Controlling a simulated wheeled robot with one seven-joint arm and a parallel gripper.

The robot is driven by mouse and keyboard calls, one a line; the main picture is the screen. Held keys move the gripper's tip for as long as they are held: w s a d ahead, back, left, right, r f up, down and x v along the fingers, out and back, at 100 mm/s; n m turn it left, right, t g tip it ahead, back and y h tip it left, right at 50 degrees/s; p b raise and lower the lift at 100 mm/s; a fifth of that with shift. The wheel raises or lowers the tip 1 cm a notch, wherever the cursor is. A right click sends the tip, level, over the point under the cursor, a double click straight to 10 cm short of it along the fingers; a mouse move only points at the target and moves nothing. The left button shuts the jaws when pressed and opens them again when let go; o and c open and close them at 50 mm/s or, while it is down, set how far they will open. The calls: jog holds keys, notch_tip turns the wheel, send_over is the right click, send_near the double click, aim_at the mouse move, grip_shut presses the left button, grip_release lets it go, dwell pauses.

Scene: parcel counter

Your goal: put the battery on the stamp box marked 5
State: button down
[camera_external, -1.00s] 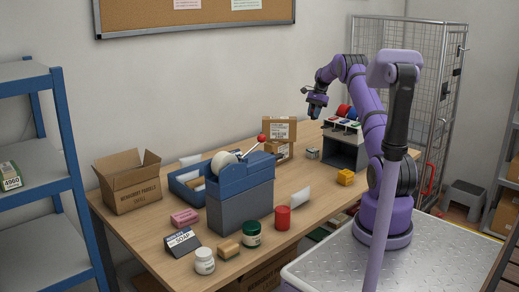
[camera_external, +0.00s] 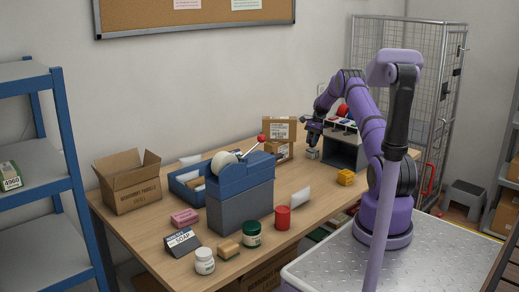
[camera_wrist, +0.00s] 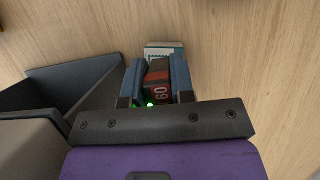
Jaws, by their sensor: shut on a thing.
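My gripper (camera_external: 312,143) is low over the back right of the table, beside the dark open-fronted stand. In the wrist view its two blue fingers (camera_wrist: 158,66) are shut on a small dark block with a red band and pale red digits, which I take for the battery (camera_wrist: 158,83). A small pale box with a teal marking (camera_wrist: 164,48) shows just past the fingertips. It shows in the external view as a small grey box (camera_external: 312,155) under the gripper. I cannot read a 5 on it, nor tell whether the battery touches it.
The dark stand (camera_external: 346,152) is close on the gripper's right, with coloured things on top. Stacked cartons (camera_external: 279,131) stand to its left. A yellow block (camera_external: 346,177), a red cylinder (camera_external: 283,217) and a blue tape dispenser (camera_external: 240,198) are nearer the front.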

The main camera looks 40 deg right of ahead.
jog(key=shift+f, duration=0.6)
jog(key=shift+f, duration=0.1)
jog(key=c, duration=1)
grip_release()
jog(key=shift+o, duration=0.2)
